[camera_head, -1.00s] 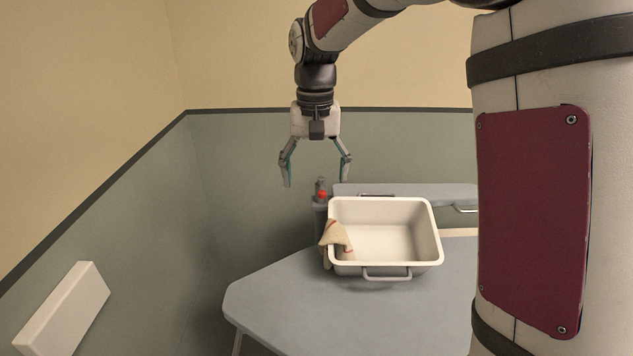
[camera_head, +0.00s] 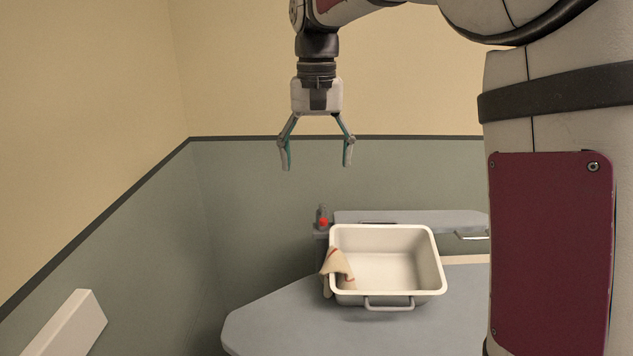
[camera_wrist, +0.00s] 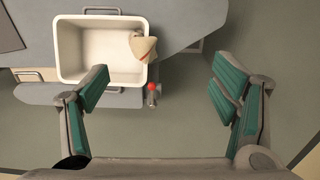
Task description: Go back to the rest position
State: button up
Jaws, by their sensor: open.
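My gripper (camera_head: 317,160) is open and empty, fingers pointing down. In the head view it hangs in the air above and behind the white tub, against the wall. In the wrist view its two teal-padded fingers (camera_wrist: 162,105) stand wide apart with nothing between them but the distant scene. The white tub (camera_head: 434,262) sits on the grey table with a beige cloth (camera_head: 338,265) with a red stripe draped over its left rim. In the wrist view the tub (camera_wrist: 68,50) is at upper left, with the cloth (camera_wrist: 145,47) over its rim.
The grey table (camera_head: 275,322) bears the tub. A white panel (camera_head: 65,328) is at lower left. The air around my gripper is clear.

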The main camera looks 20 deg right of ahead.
jog(key=shift+r, duration=1.55)
jog(key=s+n+t, duration=0.2)
jog(key=s+t, duration=0.1)
jog(key=s, duration=1.1)
jog(key=s+f+n+t, duration=0.1)
jog(key=s+f+t, duration=0.1)
jog(key=s+f, duration=0.6)
jog(key=shift+s+f+n+t+b, duration=0.2)
jog(key=shift+s+n+t+b, duration=0.15)
jog(key=shift+s, duration=1.15)
